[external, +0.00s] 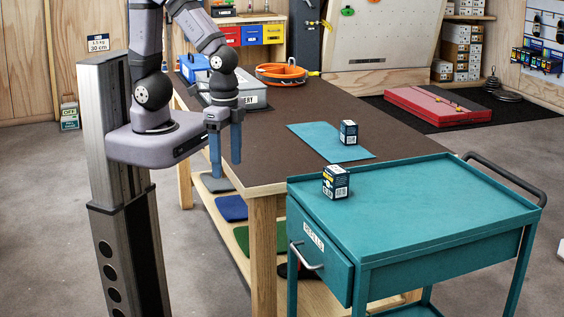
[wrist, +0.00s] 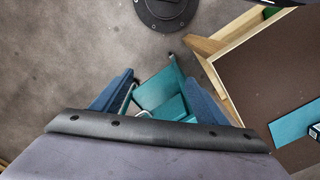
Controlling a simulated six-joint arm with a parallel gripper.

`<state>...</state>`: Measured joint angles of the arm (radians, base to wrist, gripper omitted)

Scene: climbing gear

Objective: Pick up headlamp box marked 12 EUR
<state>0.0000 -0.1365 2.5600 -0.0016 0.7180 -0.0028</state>
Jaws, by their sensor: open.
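Two small dark boxes with white labels are in the external view. One box (external: 348,132) stands on a teal mat (external: 309,133) on the brown workbench (external: 262,178). The other box (external: 336,181) stands on the near left part of the teal cart's top (external: 430,205). The print is too small to tell which is marked 12 EUR. My gripper (external: 226,168) is open and empty, pointing down by the bench's left edge, left of and apart from both boxes. In the wrist view, its blue fingers frame part of the cart (wrist: 155,90); a dark box (wrist: 315,131) is cut off at the right edge.
A grey labelled bin (external: 252,98) and an orange coil (external: 281,73) sit farther back on the bench. The cart has a raised rim and a drawer (external: 318,250) with a handle. Much of the bench top's middle is clear.

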